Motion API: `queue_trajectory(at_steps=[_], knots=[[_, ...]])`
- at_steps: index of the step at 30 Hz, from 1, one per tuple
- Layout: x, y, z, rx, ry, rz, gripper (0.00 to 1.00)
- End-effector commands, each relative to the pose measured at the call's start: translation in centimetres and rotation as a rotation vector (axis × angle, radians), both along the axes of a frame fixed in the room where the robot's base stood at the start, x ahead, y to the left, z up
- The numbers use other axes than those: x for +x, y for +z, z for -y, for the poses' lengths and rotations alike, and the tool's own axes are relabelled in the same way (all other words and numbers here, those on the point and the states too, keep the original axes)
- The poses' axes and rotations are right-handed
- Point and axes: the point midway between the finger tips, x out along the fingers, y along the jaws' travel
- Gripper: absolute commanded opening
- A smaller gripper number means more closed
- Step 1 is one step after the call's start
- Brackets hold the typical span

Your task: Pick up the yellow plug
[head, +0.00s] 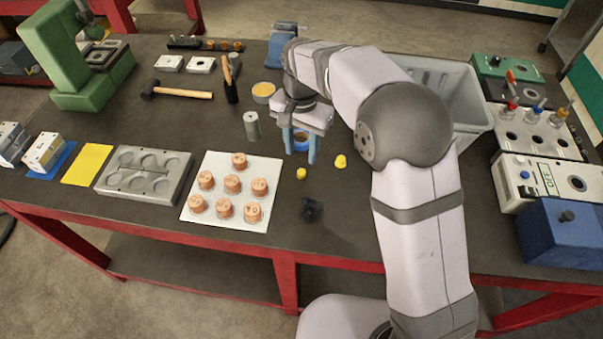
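Two small yellow pieces lie on the dark bench top. One yellow piece (302,173) is small and sits just in front of my gripper. The other yellow piece (341,161) is a little larger and lies to the right. Either could be the yellow plug; I cannot tell which. My gripper (300,157) points down with its two blue fingers apart, nothing visibly held. A blue round object (300,142) shows between the fingers, apparently behind them. The height of the fingertips above the bench is hard to tell.
A white sheet (215,214) with several copper-coloured pieces lies to the left. A dark knob-like object (312,209) is in front, and a metal cylinder (252,126) stands left of my gripper. A grey bin (470,115) is behind my arm; control boxes (545,180) line the right.

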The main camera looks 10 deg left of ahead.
Motion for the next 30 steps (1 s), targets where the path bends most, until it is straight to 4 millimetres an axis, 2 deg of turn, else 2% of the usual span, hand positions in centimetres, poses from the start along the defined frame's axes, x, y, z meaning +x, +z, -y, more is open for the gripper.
queue_trajectory(at_steps=[19, 30], knots=[[-0.1, -2.7, 0.0, -0.001, 0.0, -0.003, 0.4], [-0.4, -6.8, 0.0, -0.002, 0.0, -0.002, 0.4]])
